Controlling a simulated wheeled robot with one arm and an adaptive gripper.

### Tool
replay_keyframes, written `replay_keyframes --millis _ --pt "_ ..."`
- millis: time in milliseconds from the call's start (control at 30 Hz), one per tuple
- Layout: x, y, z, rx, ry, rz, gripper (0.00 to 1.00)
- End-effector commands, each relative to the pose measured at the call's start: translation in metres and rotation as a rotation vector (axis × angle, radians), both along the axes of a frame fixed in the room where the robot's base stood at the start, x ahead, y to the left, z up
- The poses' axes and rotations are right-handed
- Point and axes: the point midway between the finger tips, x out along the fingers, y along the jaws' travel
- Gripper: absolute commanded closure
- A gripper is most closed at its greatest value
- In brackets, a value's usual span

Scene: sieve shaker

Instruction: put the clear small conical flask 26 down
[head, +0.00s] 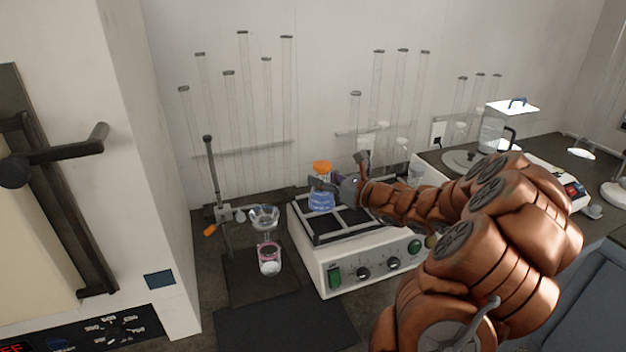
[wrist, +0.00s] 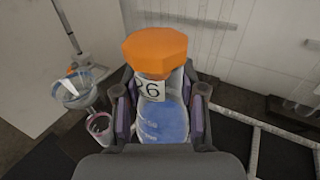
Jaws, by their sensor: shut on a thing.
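The clear small conical flask 26 (wrist: 160,118) has an orange cap, a label reading 26 and blue contents. My gripper (wrist: 160,112) is shut on it, with a finger on either side of its body. In the head view the flask (head: 321,198) is upright at the left part of the shaker's top frame. My gripper (head: 335,187) reaches it from the right. I cannot tell whether the flask's base touches the shaker top or is a little above it.
The white shaker (head: 345,274) has a dark barred top. Left of it stands a retort stand (head: 215,180) with a glass funnel (head: 264,217) above a small vessel (head: 269,258). Tall glass tubes (head: 243,90) line the wall behind. A balance (head: 545,165) stands at right. A dark mat (head: 285,325) lies clear in front.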

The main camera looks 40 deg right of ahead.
Motion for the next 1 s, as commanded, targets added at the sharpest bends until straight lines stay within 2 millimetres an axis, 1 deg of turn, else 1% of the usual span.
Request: replay_keyframes --millis 33,133,233,500,700,800,1000 --pt "0.01 0.0 0.001 -0.001 0.002 0.003 1.0" --pt "0.025 -0.002 0.0 -0.004 0.001 0.002 1.0" --pt "0.034 -0.004 -0.002 -0.001 0.001 0.0 1.0" --pt "0.049 -0.005 -0.004 0.0 0.0 0.001 1.0" --pt "0.047 -0.005 -0.027 0.001 0.002 0.0 1.0" --pt "0.047 -0.006 -0.035 0.0 0.002 -0.001 1.0" --pt "0.047 -0.005 -0.038 -0.002 -0.002 -0.001 1.0"
